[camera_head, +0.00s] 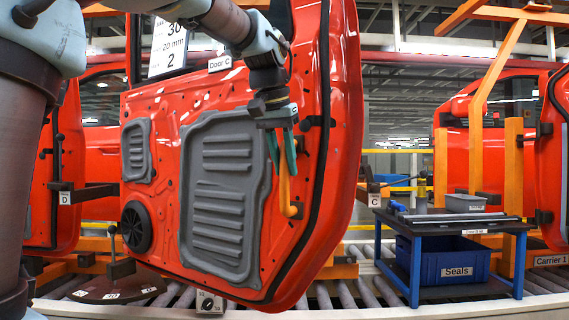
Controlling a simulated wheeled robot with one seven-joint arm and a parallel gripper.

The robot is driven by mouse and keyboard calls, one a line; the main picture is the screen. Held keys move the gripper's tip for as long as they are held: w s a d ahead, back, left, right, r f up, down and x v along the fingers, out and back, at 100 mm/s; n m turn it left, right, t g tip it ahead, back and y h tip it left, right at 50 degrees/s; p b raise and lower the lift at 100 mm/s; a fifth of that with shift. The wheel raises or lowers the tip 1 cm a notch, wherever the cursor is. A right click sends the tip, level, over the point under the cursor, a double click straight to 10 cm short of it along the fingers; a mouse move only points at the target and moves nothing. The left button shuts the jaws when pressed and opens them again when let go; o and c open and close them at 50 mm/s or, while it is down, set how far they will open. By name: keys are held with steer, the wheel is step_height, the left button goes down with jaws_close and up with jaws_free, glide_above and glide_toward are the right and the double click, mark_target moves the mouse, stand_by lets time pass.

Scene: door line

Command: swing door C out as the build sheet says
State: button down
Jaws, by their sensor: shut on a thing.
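Door C (330,190) is a large red door panel with grey inner covers, filling the middle of the head view. It carries a "Door C" label (220,63). A white build sheet (168,45) sits at its upper left; "30", "20 mm" and "2" can be read, the top is cut off or hidden. An orange handle (285,190) with a hooked lower end stands along the door's right part. My gripper (287,150) comes from above with its teal fingers shut on the handle's upper part. The fingers partly hide the grip.
A dark curved plate with small white labels (115,290) lies below left, beside a post marked D (65,198). A small dial box (209,303) is under the door. A blue-legged cart (412,270) with a "Seals" bin (455,262) stands right, near post C (374,198). Rollers run along the floor.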

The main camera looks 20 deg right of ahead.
steer(key=c, duration=0.7)
jaws_free()
steer(key=v, duration=1)
steer(key=shift+s+a+r, duration=0.1)
steer(key=shift+a+r, duration=0.05)
steer(key=shift+r, duration=0.2)
